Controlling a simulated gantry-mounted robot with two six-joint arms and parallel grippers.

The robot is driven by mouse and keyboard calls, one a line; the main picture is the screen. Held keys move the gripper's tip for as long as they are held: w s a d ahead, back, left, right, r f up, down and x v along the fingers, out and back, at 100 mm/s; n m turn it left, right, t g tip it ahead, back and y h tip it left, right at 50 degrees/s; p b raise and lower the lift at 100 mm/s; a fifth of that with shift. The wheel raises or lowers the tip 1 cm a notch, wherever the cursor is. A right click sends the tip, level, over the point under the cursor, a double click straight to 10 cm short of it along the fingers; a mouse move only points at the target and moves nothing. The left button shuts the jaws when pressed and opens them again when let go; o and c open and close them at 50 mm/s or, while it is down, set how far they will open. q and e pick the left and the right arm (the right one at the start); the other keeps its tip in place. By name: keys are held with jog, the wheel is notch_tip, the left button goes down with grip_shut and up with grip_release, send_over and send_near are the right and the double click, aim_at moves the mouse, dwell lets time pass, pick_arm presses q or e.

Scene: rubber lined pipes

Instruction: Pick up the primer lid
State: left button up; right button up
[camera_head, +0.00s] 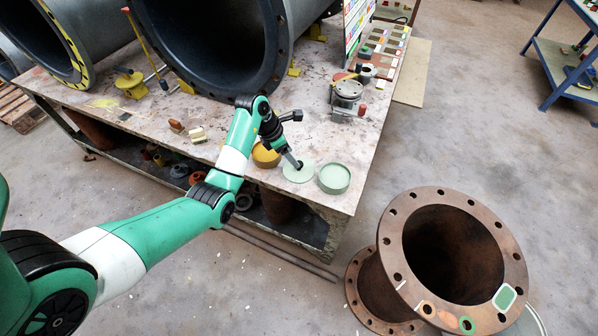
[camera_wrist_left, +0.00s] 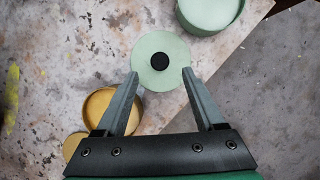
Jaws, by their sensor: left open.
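The primer lid (camera_head: 294,176) is a flat pale green disc near the front edge of the worktable. In the left wrist view the lid (camera_wrist_left: 148,52) shows a round black knob (camera_wrist_left: 160,61) at its centre. My left gripper (camera_head: 297,165) points down at the lid and partly covers it in the head view. In the left wrist view my left gripper (camera_wrist_left: 160,72) is open and empty. Its fingertips lie on either side of the lid's near part, with the knob just beyond the line between them. I cannot tell the remaining height. My right gripper is not in view.
A pale green tin (camera_head: 335,178) stands right of the lid, near the table (camera_head: 228,150) corner. A yellow-brown tin (camera_head: 266,157) stands close on the left. Large lined pipes (camera_head: 215,35) lie behind. A rusty flanged pipe (camera_head: 450,255) stands on the floor at right.

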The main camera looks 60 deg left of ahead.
pick_arm(q)
jog(key=b+x, duration=0.4)
jog(key=x, duration=0.1)
jog(key=shift+w, duration=0.1)
grip_shut()
